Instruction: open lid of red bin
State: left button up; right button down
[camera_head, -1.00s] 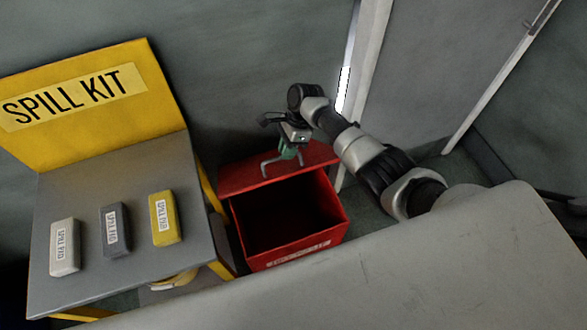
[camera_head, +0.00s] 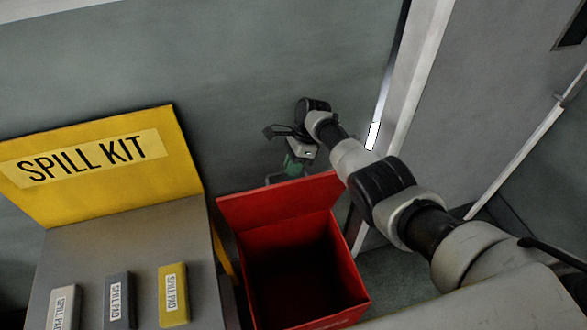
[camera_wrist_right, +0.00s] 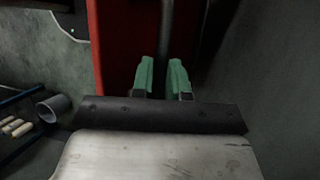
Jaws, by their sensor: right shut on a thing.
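The red bin (camera_head: 357,278) stands on the floor right of the spill kit stand, with its dark inside showing. Its red lid (camera_head: 270,207) is raised at the back edge and stands steeply up. My right gripper (camera_head: 293,168) is behind the lid's top edge, its green fingertips partly hidden by the lid. In the right wrist view, the gripper (camera_wrist_right: 161,78) is shut on the lid's grey bar handle (camera_wrist_right: 166,30), beside the red lid face (camera_wrist_right: 116,45). My left gripper is not in view.
A yellow and grey spill kit stand (camera_head: 120,235) with several spill pads stands left of the bin. A wall is close behind the lid. A white door frame (camera_head: 407,80) rises to the right.

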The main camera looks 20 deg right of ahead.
jog(key=shift+s+f, duration=0.25)
jog(key=shift+f, duration=0.25)
jog(key=c, duration=1.5)
grip_release()
jog(key=shift+o, duration=1.3)
jog(key=shift+w+f, duration=0.1)
jog(key=shift+w, duration=0.1)
jog(key=shift+o, duration=0.6)
jog(key=shift+w, duration=0.3)
jog(key=shift+s+r, duration=0.15)
jog(key=shift+r, duration=0.15)
jog(key=shift+d+r, duration=0.2)
jog(key=shift+r, duration=0.15)
jog(key=v, duration=0.9)
jog(key=shift+w+d+r, duration=0.15)
jog(key=shift+w+d, duration=0.05)
jog(key=shift+w, duration=0.2)
jog(key=shift+s, duration=0.1)
